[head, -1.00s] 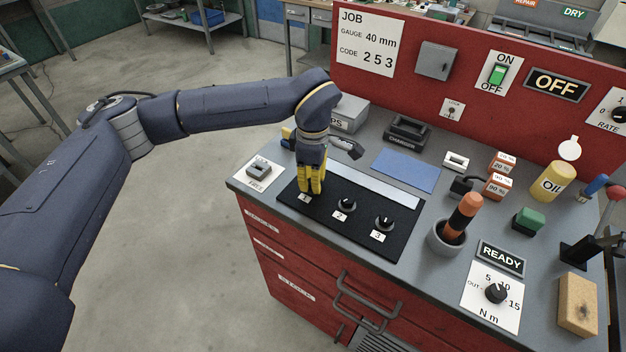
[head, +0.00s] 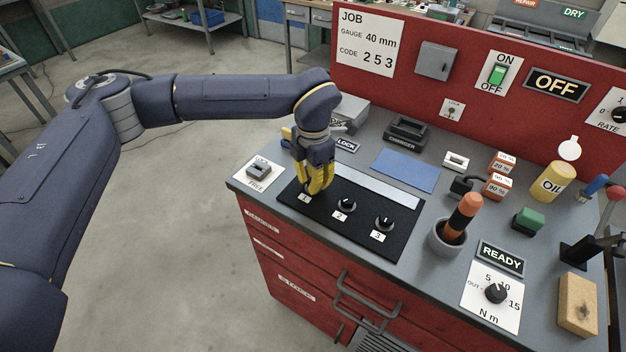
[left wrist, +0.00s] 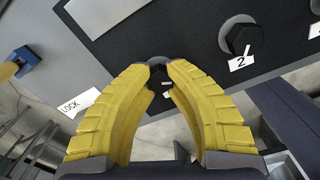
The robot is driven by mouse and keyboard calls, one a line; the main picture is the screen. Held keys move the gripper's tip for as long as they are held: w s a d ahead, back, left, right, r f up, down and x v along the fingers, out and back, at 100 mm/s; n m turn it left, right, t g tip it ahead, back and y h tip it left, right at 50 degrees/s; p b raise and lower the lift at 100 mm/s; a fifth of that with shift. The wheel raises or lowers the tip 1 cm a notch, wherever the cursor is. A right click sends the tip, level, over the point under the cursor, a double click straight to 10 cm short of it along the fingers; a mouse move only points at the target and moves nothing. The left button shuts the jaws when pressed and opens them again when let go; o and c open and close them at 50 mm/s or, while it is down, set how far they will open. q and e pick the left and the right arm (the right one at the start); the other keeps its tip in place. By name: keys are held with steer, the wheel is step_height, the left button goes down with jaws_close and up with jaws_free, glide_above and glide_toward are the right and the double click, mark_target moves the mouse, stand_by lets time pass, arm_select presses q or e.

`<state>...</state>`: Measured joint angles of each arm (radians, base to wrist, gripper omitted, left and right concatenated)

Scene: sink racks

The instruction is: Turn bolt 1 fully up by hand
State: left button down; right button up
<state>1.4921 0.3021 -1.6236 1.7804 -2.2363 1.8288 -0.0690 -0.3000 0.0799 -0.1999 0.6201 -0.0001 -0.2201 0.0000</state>
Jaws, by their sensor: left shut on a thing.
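My left gripper (head: 318,190) points down at the left end of the black plate (head: 366,238). In the left wrist view its yellow fingers (left wrist: 158,78) are closed in on bolt 1, a small dark head (left wrist: 157,72) between the tips. In the head view the fingers hide bolt 1, and its label 1 (head: 304,199) shows at the tips. Bolt 2 (head: 347,205) and bolt 3 (head: 384,223) stand to the right on the same plate. Bolt 2 also shows in the left wrist view (left wrist: 243,36). My right gripper is not in view.
A LOCK/FREE switch plate (head: 258,172) lies left of the black plate. A blue mat (head: 405,170) and a charger (head: 407,132) lie behind. A cup with an orange-handled tool (head: 462,215) stands at the right.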

arm_select(q)
steer(key=n, duration=0.5)
steer(key=shift+n, duration=0.3)
steer(key=n, duration=0.5)
steer(key=shift+s+f, duration=0.1)
steer(key=n, duration=0.6)
steer(key=shift+n, duration=0.4)
steer(key=n, duration=0.4)
steer(key=shift+f+n, duration=0.1)
steer(key=shift+n, duration=0.3)
steer(key=shift+s+n, duration=0.1)
steer(key=shift+n, duration=0.2)
steer(key=c, duration=1.1)
jaws_free()
steer(key=shift+c, duration=0.2)
step_height(320, 180, up, 12)
steer(key=shift+w+d, duration=0.1)
steer(key=shift+w, duration=0.1)
